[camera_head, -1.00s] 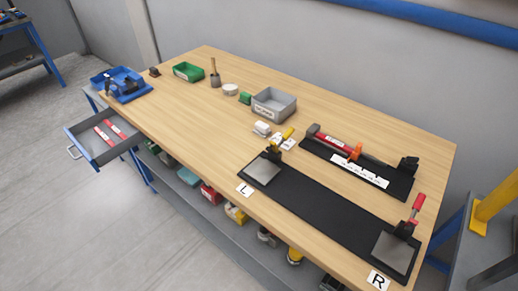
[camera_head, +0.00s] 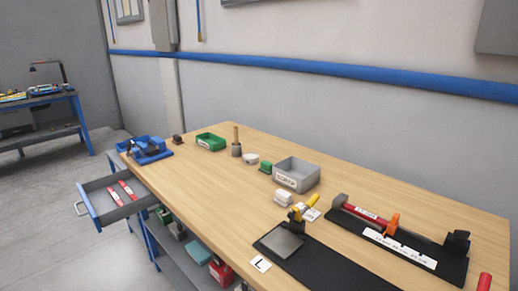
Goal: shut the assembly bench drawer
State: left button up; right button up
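The assembly bench drawer (camera_head: 98,184) is pulled out at the left end of the wooden assembly bench (camera_head: 215,178). It is a grey tray with a blue front and a handle (camera_head: 79,209) on its outer left side. Two red and white items (camera_head: 120,191) lie inside it. Neither of my grippers shows in the head view, so nothing of mine is seen touching the drawer.
On the bench stand a blue tray (camera_head: 152,156), a green bin (camera_head: 211,141), a grey bin (camera_head: 297,172) and a black mat (camera_head: 318,262) with a fixture. A lower shelf (camera_head: 180,262) holds several items. Floor left of the drawer is clear.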

aim_at(101, 208)
jog(key=j+u, duration=0.4)
jog(key=i+j+u, duration=0.1)
jog(key=j+u, duration=0.25)
jog(key=i+j+u, duration=0.1)
jog(key=j+u, duration=0.3)
jog(key=l, duration=0.05)
